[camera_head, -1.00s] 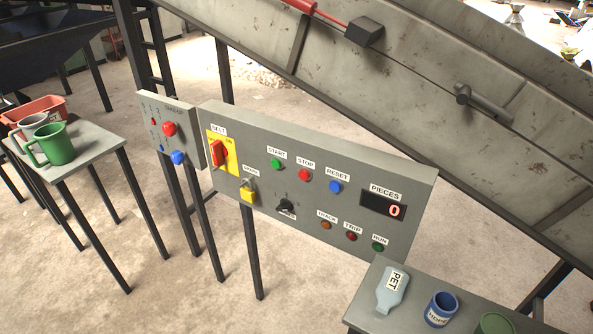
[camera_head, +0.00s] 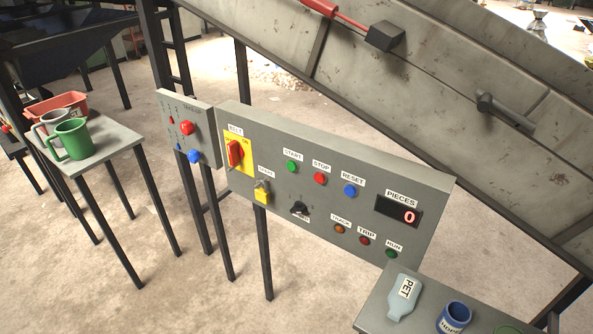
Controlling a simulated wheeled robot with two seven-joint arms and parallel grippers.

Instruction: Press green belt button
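The green START button (camera_head: 291,167) sits on the grey control panel (camera_head: 330,195), under a white START label. The red STOP button (camera_head: 320,178) and blue RESET button (camera_head: 350,191) are to its right. A red BELT rotary switch (camera_head: 235,153) on a yellow plate is to its left. A green RUN lamp (camera_head: 391,253) is at the panel's lower right. The display (camera_head: 398,212) reads 0. Neither of my grippers shows in the view, and nothing covers the green button.
A smaller panel (camera_head: 188,130) stands left of the main one. A table (camera_head: 105,150) at the left holds mugs and a red bin. A second table (camera_head: 378,308) at the lower right holds a PET bottle (camera_head: 404,296) and a blue cup (camera_head: 453,317). The inclined conveyor (camera_head: 440,85) runs behind the panel.

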